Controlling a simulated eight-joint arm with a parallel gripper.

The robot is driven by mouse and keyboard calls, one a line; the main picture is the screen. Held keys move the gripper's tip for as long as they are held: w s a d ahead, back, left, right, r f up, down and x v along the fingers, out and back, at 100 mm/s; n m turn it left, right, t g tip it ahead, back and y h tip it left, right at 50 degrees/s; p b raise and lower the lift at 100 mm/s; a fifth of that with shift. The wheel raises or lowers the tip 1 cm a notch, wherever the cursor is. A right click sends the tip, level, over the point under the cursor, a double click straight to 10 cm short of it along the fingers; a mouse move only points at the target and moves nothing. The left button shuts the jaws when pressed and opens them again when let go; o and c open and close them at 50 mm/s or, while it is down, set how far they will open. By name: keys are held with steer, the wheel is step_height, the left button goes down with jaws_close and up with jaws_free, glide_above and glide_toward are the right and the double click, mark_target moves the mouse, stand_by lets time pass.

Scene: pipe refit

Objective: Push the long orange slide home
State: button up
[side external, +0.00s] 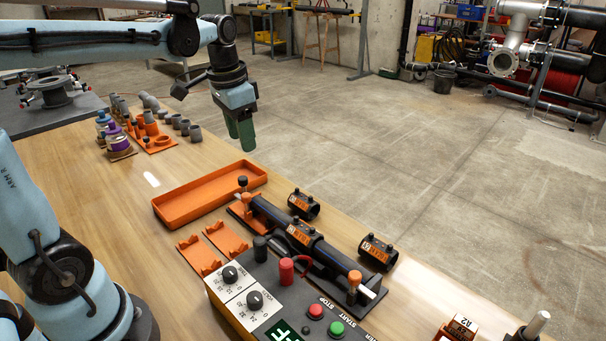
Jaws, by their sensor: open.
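My gripper (241,143) hangs in the air at the upper middle, fingers down, open with nothing between the fingers. It is beyond and above a long, shallow orange tray-like piece (181,206) on the wooden bench, apart from it. A dark pipe (330,256) lies in a clamp stand with an orange base (246,214). The stand has a black-knobbed post (243,184) at the far end and an orange-knobbed post (354,280) at the near end. A black-and-orange coupler (303,236) sits around the pipe. I cannot tell which orange part is the slide.
A control box (262,296) with dials and buttons fills the near bench, partly hiding the stand. Two loose couplers (303,204) (377,250) stand to the right. Small orange cradles (199,255) lie left. Grey fittings (186,126) and bottles (116,135) stand further back.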

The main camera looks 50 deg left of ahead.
mark_target(243, 178)
steer(key=w+a+g, duration=0.2)
steer(key=a, duration=0.2)
steer(key=shift+m, duration=0.3)
steer(key=f, duration=1.2)
steer(key=shift+s, duration=0.2)
jaws_close()
